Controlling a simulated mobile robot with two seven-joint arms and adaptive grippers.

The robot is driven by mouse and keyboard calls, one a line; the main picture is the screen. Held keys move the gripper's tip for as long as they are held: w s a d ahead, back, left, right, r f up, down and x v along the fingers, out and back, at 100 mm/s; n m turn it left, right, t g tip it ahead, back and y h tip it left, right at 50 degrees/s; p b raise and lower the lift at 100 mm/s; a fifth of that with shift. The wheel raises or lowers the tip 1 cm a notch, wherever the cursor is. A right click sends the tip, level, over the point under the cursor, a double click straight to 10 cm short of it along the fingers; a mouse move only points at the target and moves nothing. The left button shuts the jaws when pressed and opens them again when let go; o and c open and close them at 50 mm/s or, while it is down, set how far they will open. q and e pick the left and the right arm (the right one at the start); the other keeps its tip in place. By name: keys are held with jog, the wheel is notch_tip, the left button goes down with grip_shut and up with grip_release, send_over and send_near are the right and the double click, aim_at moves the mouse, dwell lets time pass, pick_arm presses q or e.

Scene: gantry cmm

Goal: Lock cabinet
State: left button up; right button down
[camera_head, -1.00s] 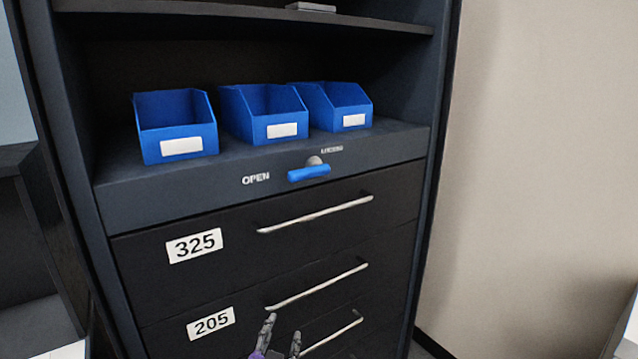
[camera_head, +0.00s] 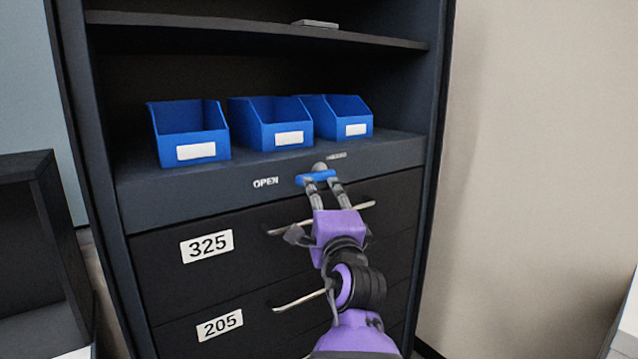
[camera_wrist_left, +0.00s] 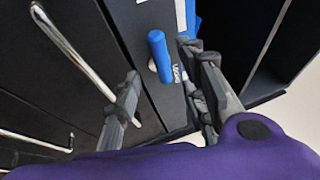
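The dark cabinet (camera_head: 150,200) has a blue lock handle (camera_head: 316,178) on the band above its drawers, below a grey round knob (camera_head: 320,167). The handle lies roughly level, between the word OPEN (camera_head: 265,183) on its left and a blurred label (camera_head: 337,156) at its upper right. My left gripper (camera_head: 321,186) is at the handle with its fingers apart. In the left wrist view the blue handle (camera_wrist_left: 158,55) shows between the two open fingers (camera_wrist_left: 163,78), with a gap beside the left finger. Whether either finger touches it is unclear. My right gripper is not in view.
Three blue bins (camera_head: 190,135) stand on the shelf just above the handle. Long drawer pulls (camera_head: 300,300) stick out below, close to my left wrist. A beige wall (camera_head: 540,150) is at the right, and a dark open unit (camera_head: 30,250) at the left.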

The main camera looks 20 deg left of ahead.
aim_at(314, 178)
pick_arm(q)
jog(key=x, duration=0.7)
jog(key=shift+w+a+r, duration=0.1)
jog(key=shift+w, duration=0.2)
grip_shut()
